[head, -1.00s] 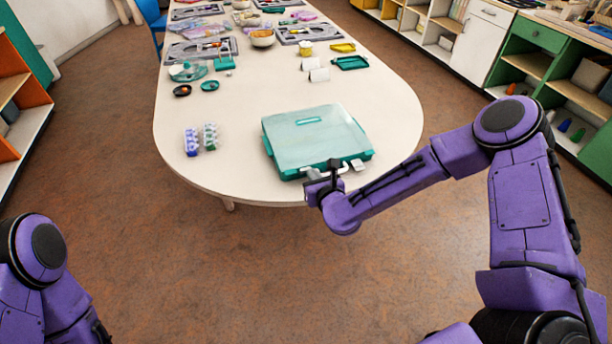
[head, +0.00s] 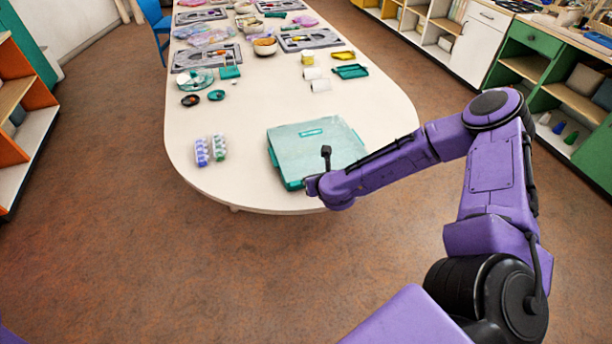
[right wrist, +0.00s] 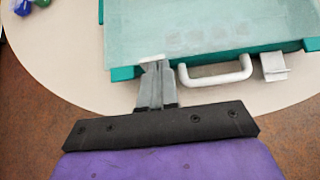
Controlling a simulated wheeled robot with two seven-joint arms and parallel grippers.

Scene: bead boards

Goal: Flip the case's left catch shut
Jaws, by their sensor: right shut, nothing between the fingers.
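The teal case (head: 312,152) with a pale, clear-looking lid lies lid-down at the near end of the table. My right gripper (right wrist: 155,66) is shut and empty at the case's front edge, left of the white handle (right wrist: 216,76). A pale bit of the left catch (right wrist: 150,58) shows at its fingertips; they overlap it in the right wrist view, and I cannot tell whether they touch. The fingers hide most of that catch, so its position is unclear. The right catch (right wrist: 274,67) sticks out from the front edge. In the head view my right arm covers the handle and catches.
Small dark and teal dishes (head: 216,95), white cylinders (head: 320,86) and a teal tray (head: 350,71) stand farther back. Bare tabletop surrounds the case's left and far sides.

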